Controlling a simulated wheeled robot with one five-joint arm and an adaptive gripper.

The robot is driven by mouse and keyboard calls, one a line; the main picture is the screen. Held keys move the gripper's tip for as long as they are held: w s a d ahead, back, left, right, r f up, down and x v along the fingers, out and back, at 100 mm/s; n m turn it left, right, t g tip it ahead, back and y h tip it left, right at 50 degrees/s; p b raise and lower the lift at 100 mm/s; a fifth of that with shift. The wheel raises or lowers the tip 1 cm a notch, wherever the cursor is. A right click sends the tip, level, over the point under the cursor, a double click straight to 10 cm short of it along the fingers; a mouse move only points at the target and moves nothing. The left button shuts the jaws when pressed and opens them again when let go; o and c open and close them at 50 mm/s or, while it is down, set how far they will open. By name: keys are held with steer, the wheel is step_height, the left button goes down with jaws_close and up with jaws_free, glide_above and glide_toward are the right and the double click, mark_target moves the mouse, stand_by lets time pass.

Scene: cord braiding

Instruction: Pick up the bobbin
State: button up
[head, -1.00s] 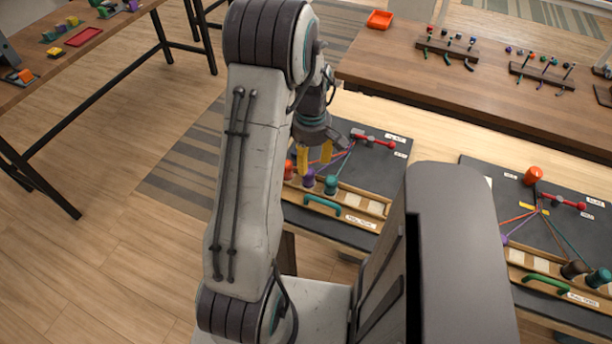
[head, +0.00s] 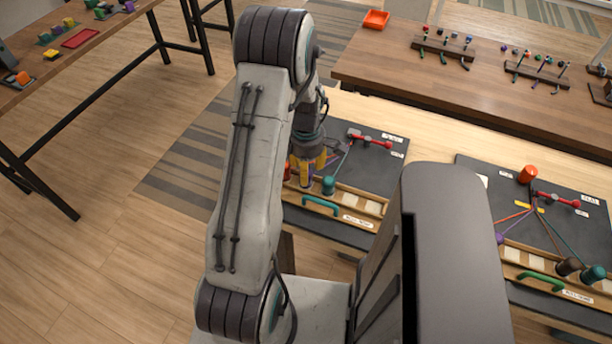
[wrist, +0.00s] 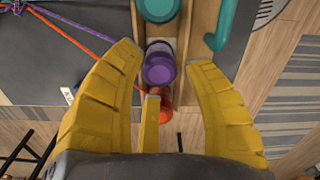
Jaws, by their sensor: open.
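My gripper (wrist: 170,75) is open, its yellow fingers spread to either side of a purple bobbin (wrist: 160,65) in the wrist view. The purple bobbin stands in the wooden rack (wrist: 207,20), between a teal bobbin (wrist: 160,8) and an orange-red bobbin (wrist: 165,105). The orange-red one is partly hidden behind a gripper finger. In the head view my gripper (head: 307,170) is over the rack's left part, and the teal bobbin (head: 328,186) stands just right of it. The purple bobbin is mostly hidden there. I cannot tell whether any finger touches it.
A teal handle (head: 321,205) is fixed along the rack's front. Purple and orange-red cords (wrist: 75,38) run to the left in the wrist view. A second board (head: 560,215) with bobbins lies to the right.

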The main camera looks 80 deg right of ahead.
steer(key=shift+f, duration=1.45)
steer(key=shift+c, duration=0.2)
jaws_close()
